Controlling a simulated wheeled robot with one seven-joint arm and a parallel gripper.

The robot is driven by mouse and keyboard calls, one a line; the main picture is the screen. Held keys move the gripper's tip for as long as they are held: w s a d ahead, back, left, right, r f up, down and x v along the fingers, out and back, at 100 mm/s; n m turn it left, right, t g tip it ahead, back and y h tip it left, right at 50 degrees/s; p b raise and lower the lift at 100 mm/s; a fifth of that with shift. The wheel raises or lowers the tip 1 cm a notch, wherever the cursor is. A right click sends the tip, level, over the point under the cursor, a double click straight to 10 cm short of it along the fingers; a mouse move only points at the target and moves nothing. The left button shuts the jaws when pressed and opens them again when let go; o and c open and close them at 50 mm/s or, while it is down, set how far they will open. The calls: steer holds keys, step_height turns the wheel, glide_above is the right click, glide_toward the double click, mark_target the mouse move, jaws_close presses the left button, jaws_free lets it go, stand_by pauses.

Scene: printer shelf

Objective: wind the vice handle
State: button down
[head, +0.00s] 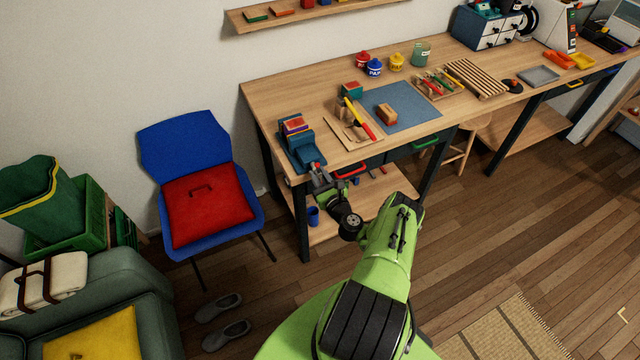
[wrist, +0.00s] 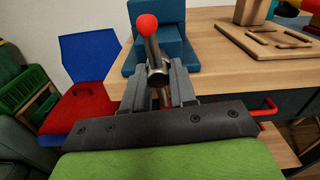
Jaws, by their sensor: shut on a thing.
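The blue vice (head: 298,147) stands at the left front corner of the workbench, with a red, yellow and purple piece (head: 295,125) in its top. It also shows in the wrist view (wrist: 172,14). The vice handle (wrist: 152,47) is a grey metal bar with a red ball on its end, leaning slightly left of upright. My gripper (head: 320,172) is at the vice's front. In the wrist view my gripper (wrist: 158,88) is shut on the handle's lower part, near its hub. The handle's lower end is hidden between the fingers.
The workbench (head: 345,90) carries a wooden board with tools (head: 350,135) and a blue mat (head: 412,112) right of the vice. A red drawer handle (head: 350,171) sticks out below the bench edge. A blue chair with a red cushion (head: 207,207) stands to the left.

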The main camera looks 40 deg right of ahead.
steer(key=m+b, duration=0.3)
steer(key=b, duration=0.1)
steer(key=shift+m, duration=0.4)
steer(key=m+b, duration=0.2)
steer(key=m, duration=0.1)
steer(key=shift+w+r+m+b, duration=0.1)
steer(key=shift+r+m+b, duration=0.2)
steer(key=shift+b, duration=0.1)
steer(key=m+b, duration=0.1)
steer(key=m, duration=0.1)
steer(key=shift+r+m, duration=0.1)
steer(key=shift+m, duration=0.3)
steer(key=m+b, duration=0.1)
steer(key=m, duration=0.2)
steer(key=shift+r+m, duration=0.15)
steer(key=shift+m, duration=0.15)
steer(key=shift+a, duration=0.1)
steer(key=c, duration=1.1)
jaws_free()
steer(key=shift+f, duration=0.2)
steer(key=shift+c, duration=0.2)
